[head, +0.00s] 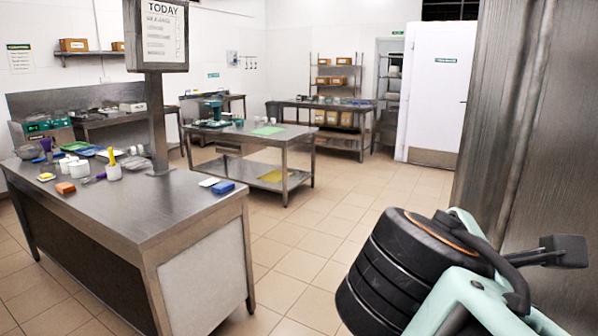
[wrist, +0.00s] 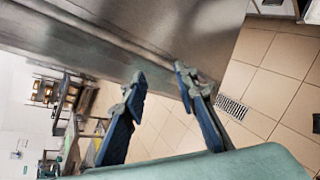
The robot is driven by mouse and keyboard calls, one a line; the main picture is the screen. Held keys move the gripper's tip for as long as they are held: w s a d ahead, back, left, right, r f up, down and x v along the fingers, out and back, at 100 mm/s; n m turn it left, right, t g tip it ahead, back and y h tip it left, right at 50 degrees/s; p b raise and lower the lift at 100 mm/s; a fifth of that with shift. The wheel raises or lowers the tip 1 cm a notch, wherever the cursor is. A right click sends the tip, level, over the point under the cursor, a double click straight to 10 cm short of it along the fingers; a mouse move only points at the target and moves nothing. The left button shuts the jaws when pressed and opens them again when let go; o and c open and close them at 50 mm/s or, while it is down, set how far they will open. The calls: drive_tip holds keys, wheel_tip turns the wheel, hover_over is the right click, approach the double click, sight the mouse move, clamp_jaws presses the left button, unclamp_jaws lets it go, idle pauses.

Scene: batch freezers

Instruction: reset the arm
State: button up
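My arm (head: 420,265) shows at the lower right of the head view, close to a tall metal panel; my gripper's fingers cannot be made out there. In the wrist view my gripper (wrist: 160,92) has its two blue-padded fingers spread apart. The gap between them is empty. Beyond the fingers are the tiled floor and a steel surface, and nothing touches the fingertips.
A tall steel panel (head: 520,130) stands at the right, close to my arm. A steel counter (head: 175,212) with a sign post and small items is at the left. A worktable (head: 285,138) stands further back. The tiled floor (head: 310,225) between is clear.

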drive_tip(key=s+a+f+m+g+y+p, duration=0.1)
drive_tip(key=a+f+m+y+p, duration=0.2)
drive_tip(key=m, duration=0.6)
drive_tip(key=a+f+m+g+y+p, duration=0.2)
drive_tip(key=a+f+m+y+p, duration=0.2)
drive_tip(key=a+m+y, duration=0.2)
drive_tip(key=a+m, duration=0.2)
drive_tip(key=m, duration=0.1)
drive_tip(key=shift+s+a+y, duration=0.15)
drive_tip(key=shift+s+y, duration=0.15)
drive_tip(key=shift+s, duration=0.1)
